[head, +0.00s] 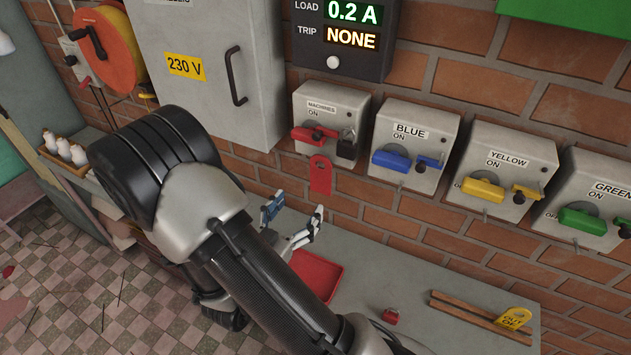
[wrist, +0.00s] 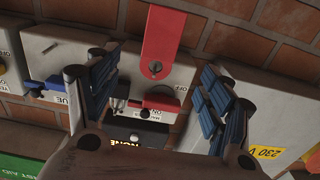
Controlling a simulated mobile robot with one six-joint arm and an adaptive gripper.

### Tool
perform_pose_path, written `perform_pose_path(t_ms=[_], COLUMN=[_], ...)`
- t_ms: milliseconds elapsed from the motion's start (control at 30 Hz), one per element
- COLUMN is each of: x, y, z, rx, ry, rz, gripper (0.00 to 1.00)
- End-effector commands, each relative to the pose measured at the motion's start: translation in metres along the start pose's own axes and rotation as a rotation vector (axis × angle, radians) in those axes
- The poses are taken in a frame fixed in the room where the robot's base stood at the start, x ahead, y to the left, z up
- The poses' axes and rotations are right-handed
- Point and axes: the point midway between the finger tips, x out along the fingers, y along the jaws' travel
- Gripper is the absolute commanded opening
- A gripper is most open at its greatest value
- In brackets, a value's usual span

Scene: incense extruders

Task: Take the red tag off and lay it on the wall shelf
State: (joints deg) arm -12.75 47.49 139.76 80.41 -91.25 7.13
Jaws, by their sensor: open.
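The red tag (head: 320,175) hangs below the MACHINES switch box (head: 333,108), against the brick wall. In the wrist view, which is upside down, the red tag (wrist: 163,38) shows whole-faced with a dark round spot near its end. My gripper (head: 295,222) is open and empty, below the tag and above the wall shelf (head: 415,268). In the wrist view my gripper's fingers (wrist: 158,88) stand wide apart, with the red handle (wrist: 155,102) of the switch seen between them. The tag is not touched by the fingers.
A red tray (head: 318,272), a small red object (head: 391,316) and a wooden rack (head: 470,312) with a yellow tag (head: 515,318) are on the shelf. A dark padlock (head: 347,146) hangs at the switch. BLUE, YELLOW and GREEN switch boxes line the wall at right.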

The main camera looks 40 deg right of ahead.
Motion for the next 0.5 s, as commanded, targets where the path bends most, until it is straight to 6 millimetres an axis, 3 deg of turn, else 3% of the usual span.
perform_pose_path(t_ms=[100,500], x=[0.026,0.101], y=[0.002,0.001], z=[0.0,0.0], rx=[0.002,0.001], ry=[0.0,0.001], rz=[0.008,0.004], gripper=[0.73,0.73])
